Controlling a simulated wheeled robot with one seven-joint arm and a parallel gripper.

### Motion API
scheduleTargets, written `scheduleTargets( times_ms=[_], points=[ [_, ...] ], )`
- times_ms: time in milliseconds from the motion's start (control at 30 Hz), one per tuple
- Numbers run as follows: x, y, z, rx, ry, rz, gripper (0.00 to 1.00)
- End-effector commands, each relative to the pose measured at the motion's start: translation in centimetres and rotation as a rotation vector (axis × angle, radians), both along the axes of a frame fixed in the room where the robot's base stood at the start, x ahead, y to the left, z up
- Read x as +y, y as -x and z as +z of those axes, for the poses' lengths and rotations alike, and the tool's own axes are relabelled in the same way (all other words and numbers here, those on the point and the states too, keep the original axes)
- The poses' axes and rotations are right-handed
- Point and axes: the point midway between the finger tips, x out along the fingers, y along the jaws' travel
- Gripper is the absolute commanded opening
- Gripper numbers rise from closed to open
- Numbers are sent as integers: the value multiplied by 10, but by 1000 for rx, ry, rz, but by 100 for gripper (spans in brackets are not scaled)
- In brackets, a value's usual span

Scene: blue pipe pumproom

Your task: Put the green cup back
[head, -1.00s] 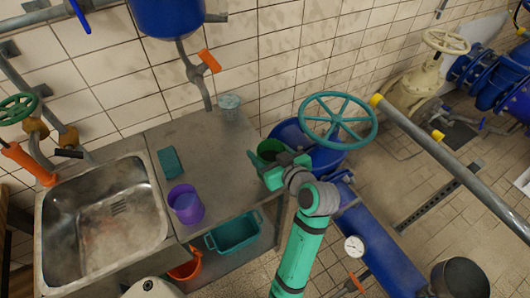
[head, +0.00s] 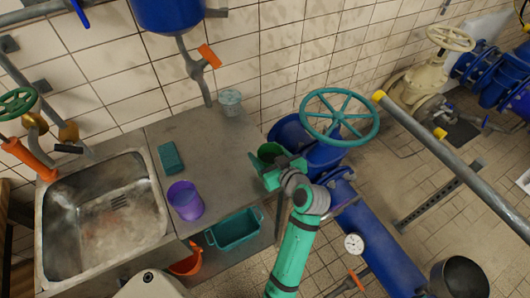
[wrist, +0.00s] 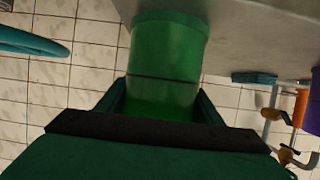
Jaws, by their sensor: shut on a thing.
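The green cup (head: 269,151) is at the right edge of the steel worktop (head: 218,160) in the head view, partly hidden by my gripper. My gripper (head: 273,168) is shut on it. In the wrist view the cup (wrist: 166,60) sits between the two fingers, with a dark line across its side. The worktop's edge shows beside the cup there. I cannot tell whether the cup touches the worktop.
A purple cup (head: 185,199), a teal sponge (head: 171,158) and a grey-green cup (head: 230,102) stand on the worktop. A sink (head: 105,215) is at left. A teal valve wheel (head: 339,116) on blue pipework is close right of my gripper. The worktop's middle is clear.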

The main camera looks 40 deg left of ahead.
Motion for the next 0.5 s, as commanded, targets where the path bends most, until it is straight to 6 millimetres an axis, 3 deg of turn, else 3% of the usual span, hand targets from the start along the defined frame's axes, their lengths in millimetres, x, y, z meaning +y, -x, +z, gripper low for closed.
scheduleTargets(
  times_ms=[33, 67, 133, 500],
  points=[
    [1, 1, -2, 1, 0, 2, 27],
    [1, 1, -2, 1, 0, 3, 65],
    [2, 1, -1, 1, 0, 4, 79],
    [2, 1, 3, -2, 0, 4, 79]
  ],
)
